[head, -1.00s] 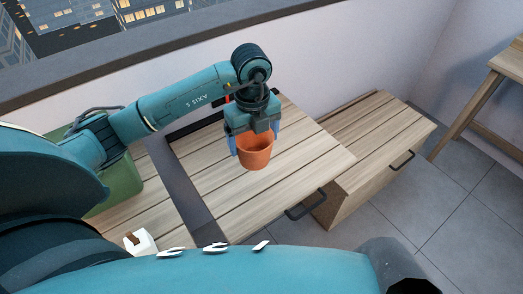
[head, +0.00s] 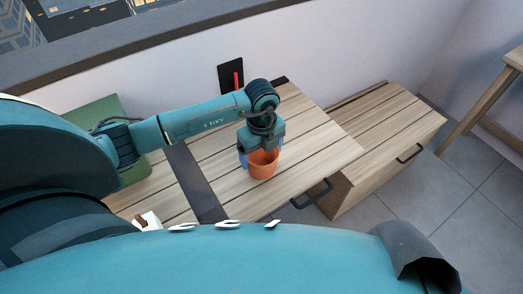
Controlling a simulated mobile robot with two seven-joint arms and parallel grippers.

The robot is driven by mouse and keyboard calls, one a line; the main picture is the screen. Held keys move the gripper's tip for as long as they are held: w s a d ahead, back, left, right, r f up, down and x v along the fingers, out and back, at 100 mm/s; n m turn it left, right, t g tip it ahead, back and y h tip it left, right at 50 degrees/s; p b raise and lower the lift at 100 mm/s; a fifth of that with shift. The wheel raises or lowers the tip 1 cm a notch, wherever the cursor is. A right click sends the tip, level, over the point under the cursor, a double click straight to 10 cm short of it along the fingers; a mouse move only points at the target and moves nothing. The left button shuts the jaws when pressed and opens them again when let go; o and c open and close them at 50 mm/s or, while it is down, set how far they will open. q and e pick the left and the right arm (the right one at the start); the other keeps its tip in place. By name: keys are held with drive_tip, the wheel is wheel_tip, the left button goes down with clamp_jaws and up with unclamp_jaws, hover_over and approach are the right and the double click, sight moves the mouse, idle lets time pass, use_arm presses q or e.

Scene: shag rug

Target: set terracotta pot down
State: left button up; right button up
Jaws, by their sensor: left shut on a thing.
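The terracotta pot (head: 263,168) is orange and upright, over the slatted wooden top (head: 315,145). My left gripper (head: 260,150) reaches down from above and is shut on the pot, with a blue finger showing at its left side. The pot's base appears at or very close to the slats; I cannot tell whether it touches. My right gripper is not in view.
A green box (head: 85,125) stands at the left, and a small white object (head: 148,220) lies near the front left. A lower wooden cabinet (head: 385,140) with a black handle is at the right. Bare slats lie right of the pot.

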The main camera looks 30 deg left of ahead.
use_arm(q)
drive_tip(key=shift+f, duration=0.2)
drive_tip(key=o, duration=0.9)
drive_tip(key=shift+r, duration=0.1)
drive_tip(key=shift+o, duration=0.2)
drive_tip(key=shift+r, duration=0.3)
wheel_tip(320, 180, up, 12)
drive_tip(key=shift+f+b, duration=0.15)
drive_tip(key=shift+b, duration=0.25)
